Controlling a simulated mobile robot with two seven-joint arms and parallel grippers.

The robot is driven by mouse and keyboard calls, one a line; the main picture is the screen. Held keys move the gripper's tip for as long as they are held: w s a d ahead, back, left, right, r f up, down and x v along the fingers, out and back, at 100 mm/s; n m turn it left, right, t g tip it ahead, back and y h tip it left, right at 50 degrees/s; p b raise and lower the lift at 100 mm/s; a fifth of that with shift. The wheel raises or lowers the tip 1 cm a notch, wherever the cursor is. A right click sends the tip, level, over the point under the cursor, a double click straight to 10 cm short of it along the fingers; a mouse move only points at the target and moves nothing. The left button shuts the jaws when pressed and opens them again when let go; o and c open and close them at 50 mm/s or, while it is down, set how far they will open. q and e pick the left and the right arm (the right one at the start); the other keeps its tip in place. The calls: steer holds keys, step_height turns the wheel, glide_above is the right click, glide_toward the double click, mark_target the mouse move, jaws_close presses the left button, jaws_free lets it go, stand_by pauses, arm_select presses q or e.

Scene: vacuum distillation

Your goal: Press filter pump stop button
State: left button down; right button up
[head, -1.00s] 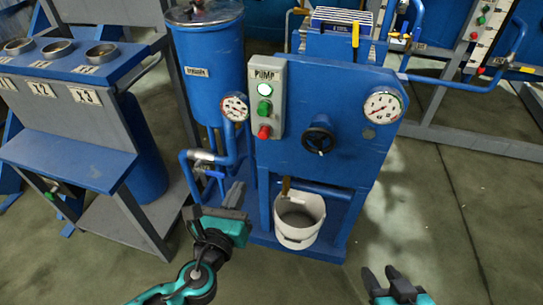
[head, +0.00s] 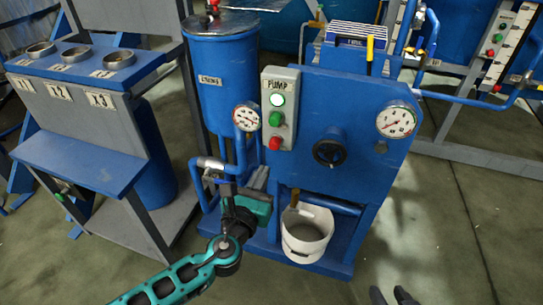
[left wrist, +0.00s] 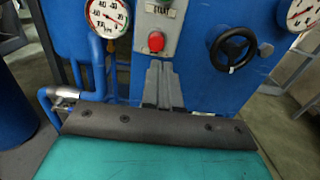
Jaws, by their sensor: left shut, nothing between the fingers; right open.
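The grey box labelled PUMP (head: 292,112) is on the front of the blue pump unit. It carries a lit white lamp (head: 277,99), a green button (head: 276,119) and a red button (head: 275,143) at the bottom. The red button also shows in the left wrist view (left wrist: 156,41), just beyond the fingertips. My left gripper (head: 258,180) is shut and empty, below the red button in the head view. My right gripper (head: 390,296) is open at the bottom edge, mostly out of view.
Two gauges (head: 247,117) (head: 396,121) and a black handwheel (head: 330,149) flank the box. Blue pipes (head: 198,178) run left of my left gripper. A white bucket (head: 306,235) stands low in the unit. A grey-blue stand (head: 80,160) is at left. Floor at right is clear.

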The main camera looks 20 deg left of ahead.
mark_target(275, 148)
arm_select(q)
steer(key=w, duration=0.7)
steer(key=shift+d+b, duration=0.1)
steer(key=shift+b, duration=0.25)
